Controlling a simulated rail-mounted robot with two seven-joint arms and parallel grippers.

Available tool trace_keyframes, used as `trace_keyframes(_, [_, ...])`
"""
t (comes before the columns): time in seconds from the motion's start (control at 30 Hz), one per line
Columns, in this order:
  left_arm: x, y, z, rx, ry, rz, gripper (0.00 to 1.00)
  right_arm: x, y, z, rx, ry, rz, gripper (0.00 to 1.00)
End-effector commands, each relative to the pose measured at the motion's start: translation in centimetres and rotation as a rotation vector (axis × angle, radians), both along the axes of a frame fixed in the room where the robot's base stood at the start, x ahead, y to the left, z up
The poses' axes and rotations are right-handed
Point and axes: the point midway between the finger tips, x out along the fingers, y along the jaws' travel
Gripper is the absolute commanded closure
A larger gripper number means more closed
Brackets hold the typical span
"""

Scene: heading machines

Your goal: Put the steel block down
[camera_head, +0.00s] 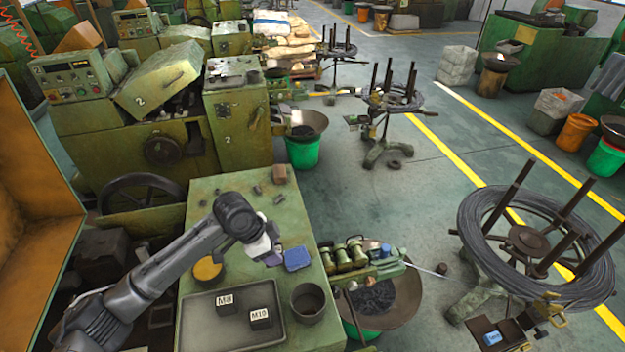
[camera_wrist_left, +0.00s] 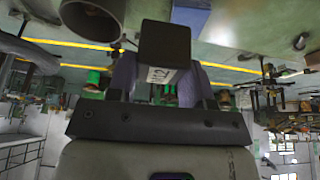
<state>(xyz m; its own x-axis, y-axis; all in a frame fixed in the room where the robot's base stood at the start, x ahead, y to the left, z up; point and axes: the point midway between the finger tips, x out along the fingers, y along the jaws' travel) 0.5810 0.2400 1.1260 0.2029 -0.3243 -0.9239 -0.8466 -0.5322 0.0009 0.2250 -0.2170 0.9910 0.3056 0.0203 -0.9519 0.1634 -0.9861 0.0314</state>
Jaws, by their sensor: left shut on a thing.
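My left gripper (camera_head: 272,258) is above the green bench top (camera_head: 225,190), beside a blue box (camera_head: 297,258). In the left wrist view, its two purple fingers (camera_wrist_left: 158,85) are shut on a dark steel block (camera_wrist_left: 165,45). The block has a white label, whose marking seems to end in 2. In the head view the held block is hidden by the gripper. Two other dark blocks, M8 (camera_head: 226,303) and M10 (camera_head: 260,318), sit in a shallow grey tray (camera_head: 205,335) at the front of the bench. My right gripper is not in view.
A dark cup (camera_head: 308,302) stands by the tray's right side. A yellow round thing (camera_head: 207,268) is behind the tray. Small dark pieces and a brown block (camera_head: 280,174) lie farther back. A row of green rollers (camera_head: 345,258) adjoins the bench's right edge.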

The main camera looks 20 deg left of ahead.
Motion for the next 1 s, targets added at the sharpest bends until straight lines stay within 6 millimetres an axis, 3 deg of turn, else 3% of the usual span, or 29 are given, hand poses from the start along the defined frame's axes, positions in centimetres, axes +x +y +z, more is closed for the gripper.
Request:
trace_keyframes(0.27, [0.0,-0.3,0.3,-0.001,-0.004,0.099,1.00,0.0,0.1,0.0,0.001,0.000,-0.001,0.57])
trace_keyframes(0.57, [-1.2,0.5,0.0,0.000,-0.007,0.534,1.00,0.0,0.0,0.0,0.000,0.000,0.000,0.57])
trace_keyframes(1.0, [-5.8,-1.1,2.9,-0.003,-0.007,1.073,1.00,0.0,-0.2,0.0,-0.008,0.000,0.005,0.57])
